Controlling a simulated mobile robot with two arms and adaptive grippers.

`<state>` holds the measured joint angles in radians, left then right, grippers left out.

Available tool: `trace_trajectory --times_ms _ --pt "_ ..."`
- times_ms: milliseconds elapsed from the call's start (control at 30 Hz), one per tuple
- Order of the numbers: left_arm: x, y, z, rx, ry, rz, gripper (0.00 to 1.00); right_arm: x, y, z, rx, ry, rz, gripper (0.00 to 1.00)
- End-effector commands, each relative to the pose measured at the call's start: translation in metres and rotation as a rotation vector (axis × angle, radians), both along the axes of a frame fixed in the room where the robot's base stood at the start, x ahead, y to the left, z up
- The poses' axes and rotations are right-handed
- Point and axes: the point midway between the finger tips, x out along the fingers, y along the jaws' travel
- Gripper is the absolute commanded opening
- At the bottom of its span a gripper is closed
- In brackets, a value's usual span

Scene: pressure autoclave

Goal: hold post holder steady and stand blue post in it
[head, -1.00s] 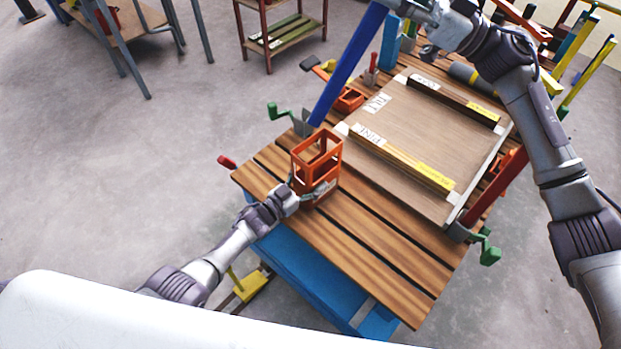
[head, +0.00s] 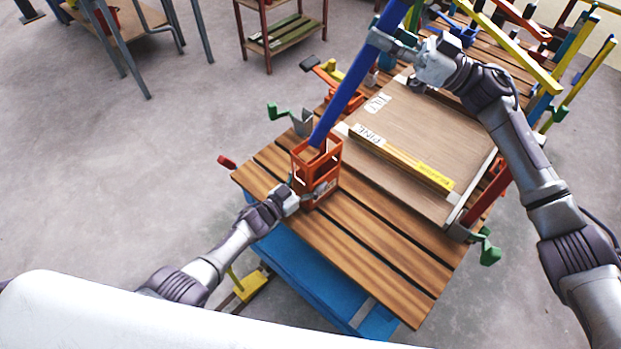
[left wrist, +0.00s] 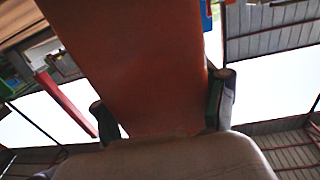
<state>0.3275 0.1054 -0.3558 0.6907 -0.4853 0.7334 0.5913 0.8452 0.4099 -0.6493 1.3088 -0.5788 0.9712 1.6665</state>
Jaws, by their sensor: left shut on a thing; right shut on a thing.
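The orange post holder (head: 327,178) stands upright on the slatted bench top as an open frame. My left gripper (head: 305,197) is shut on its lower part from the left. In the left wrist view the holder's orange wall (left wrist: 140,70) fills the space between my two fingers (left wrist: 165,115). The long blue post (head: 345,92) is tilted, its top leaning to the right. Its lower end is at the holder's open top; how deep it sits is hard to tell. My right gripper (head: 388,45) is shut on the post's upper part.
A wooden board (head: 420,145) with a labelled strip (head: 400,158) lies right of the holder on the bench slats (head: 340,245). Green-handled clamps (head: 487,247) sit at the bench edges. Several coloured posts (head: 570,75) stand at the back right. The front slats are clear.

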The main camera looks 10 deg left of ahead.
Motion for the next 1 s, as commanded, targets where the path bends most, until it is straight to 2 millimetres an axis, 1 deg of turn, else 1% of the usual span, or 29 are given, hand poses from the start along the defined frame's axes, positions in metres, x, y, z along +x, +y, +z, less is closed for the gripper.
trace_trajectory --times_ms 767,800,967,1000 --pt "0.0 0.0 0.0 -0.001 -0.001 0.0 0.27 0.0 0.0 -0.051 0.003 0.0 0.0 0.0" --pt "0.0 0.0 0.0 -0.001 -0.001 0.0 0.27 0.0 0.0 -0.052 0.003 -0.002 0.001 0.32" --pt "0.0 0.0 0.0 -0.001 0.0 0.0 0.27 0.0 0.0 -0.051 0.002 -0.001 0.001 0.58" --pt "0.0 0.0 0.0 -0.001 0.0 0.0 0.27 0.0 0.0 -0.052 0.002 -0.001 0.001 0.59"
